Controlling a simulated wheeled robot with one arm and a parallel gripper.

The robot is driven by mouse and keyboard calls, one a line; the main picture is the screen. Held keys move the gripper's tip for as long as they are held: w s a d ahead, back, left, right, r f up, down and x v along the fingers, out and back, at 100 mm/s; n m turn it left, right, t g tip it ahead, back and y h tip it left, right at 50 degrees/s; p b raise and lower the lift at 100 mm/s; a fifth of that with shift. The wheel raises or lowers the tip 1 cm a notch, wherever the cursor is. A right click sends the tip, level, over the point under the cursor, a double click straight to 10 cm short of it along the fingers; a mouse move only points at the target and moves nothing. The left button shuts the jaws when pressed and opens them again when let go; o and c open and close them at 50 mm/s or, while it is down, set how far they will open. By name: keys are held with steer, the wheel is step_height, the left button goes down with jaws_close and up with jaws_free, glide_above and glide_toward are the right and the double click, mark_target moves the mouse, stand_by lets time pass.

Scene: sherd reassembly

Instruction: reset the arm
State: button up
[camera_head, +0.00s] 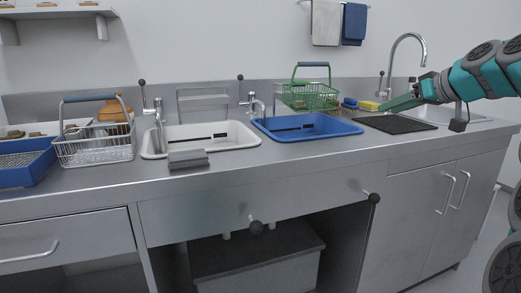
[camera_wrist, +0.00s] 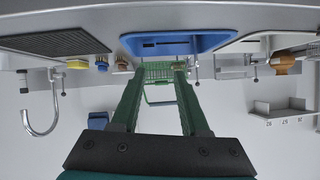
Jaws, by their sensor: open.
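My gripper (camera_head: 400,104) is at the end of my teal arm at the right, raised above the counter near the black drain mat (camera_head: 395,124). Its two green fingers also show in the wrist view (camera_wrist: 157,98), spread apart with nothing held between them. In the wrist view, which looks upside down, the green basket (camera_wrist: 160,78) lies beyond the fingertips. In the head view the green wire basket (camera_head: 308,97) stands behind the blue basin, apart from my gripper.
The blue basin (camera_head: 307,139), white basin (camera_head: 212,131), silver basket (camera_head: 122,151) and blue tray (camera_head: 14,182) line the counter. A curved tap (camera_head: 424,50) rises behind my gripper. A yellow sponge (camera_head: 368,105) lies near it.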

steer(key=s+a+f+m+g, duration=0.1)
steer(key=s+a+f+g, duration=0.6)
steer(key=s+a+f, duration=1)
steer(key=s+f+m+g+h, duration=0.1)
steer(key=s+f+g+h, duration=0.1)
steer(key=s+f, duration=0.8)
steer(key=s+f+m+g+h, duration=0.1)
steer(key=s+f+g+h, duration=0.2)
steer(key=s+f, duration=0.8)
steer(key=s, duration=0.6)
steer(key=shift+s+a+g, duration=0.3)
steer(key=shift+a+g, duration=0.05)
steer(key=shift+g, duration=0.05)
steer(key=shift+f, duration=0.1)
